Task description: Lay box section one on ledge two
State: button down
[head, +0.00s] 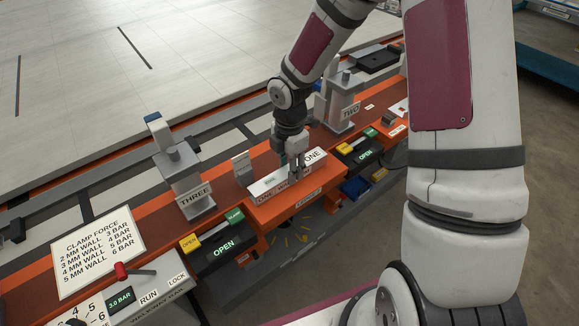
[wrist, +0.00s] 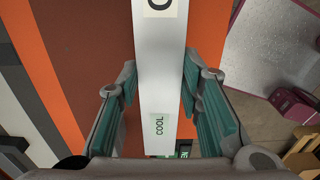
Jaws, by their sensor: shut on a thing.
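Box section one (head: 266,185), a pale bar with a ONE label, lies along the orange block at the middle of the bench in the head view. It also fills the middle of the wrist view (wrist: 160,62), with a COOL label near its close end. My gripper (head: 297,168) points down over it and is shut on it, the green finger pads (wrist: 160,100) on either side. Whether the bar touches the block below is hard to tell. A grey clamp post marked TWO (head: 345,110) stands further right; the surface of ledge two is partly hidden by my arm.
A clamp post marked THREE (head: 184,175) stands to the left. Green and yellow OPEN button boxes (head: 222,245) line the front edge. A clamp force chart (head: 98,248) and a control panel with a red-knobbed lever (head: 121,271) are at lower left. A pale panel (head: 130,60) lies behind.

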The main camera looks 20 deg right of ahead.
jog(key=c, duration=1.1)
grip_release()
jog(key=shift+f, duration=0.1)
notch_tip(320, 180, up, 12)
jog(key=r+p, duration=0.1)
jog(key=p, duration=0.1)
jog(key=s+d+r+m+t+h, duration=0.2)
jog(key=s+r+m, duration=0.9)
jog(key=s+r, duration=0.15)
jog(key=shift+s+a+r+m+t+y, duration=0.15)
jog(key=shift+s+r+m+t+y, duration=0.45)
jog(key=shift+s+m, duration=1.35)
jog(key=shift+s+a+r+m+t+y, duration=0.1)
jog(key=shift+s+a+r+m+t, duration=0.1)
jog(key=shift+s+r+m, duration=1.3)
jog(key=shift+s+a+r+m+t+y, duration=0.15)
jog(key=shift+s+r+m+t+y, duration=0.2)
jog(key=shift+s+m, duration=2)
jog(key=shift+s+n, duration=0.45)
jog(key=shift+n, duration=0.05)
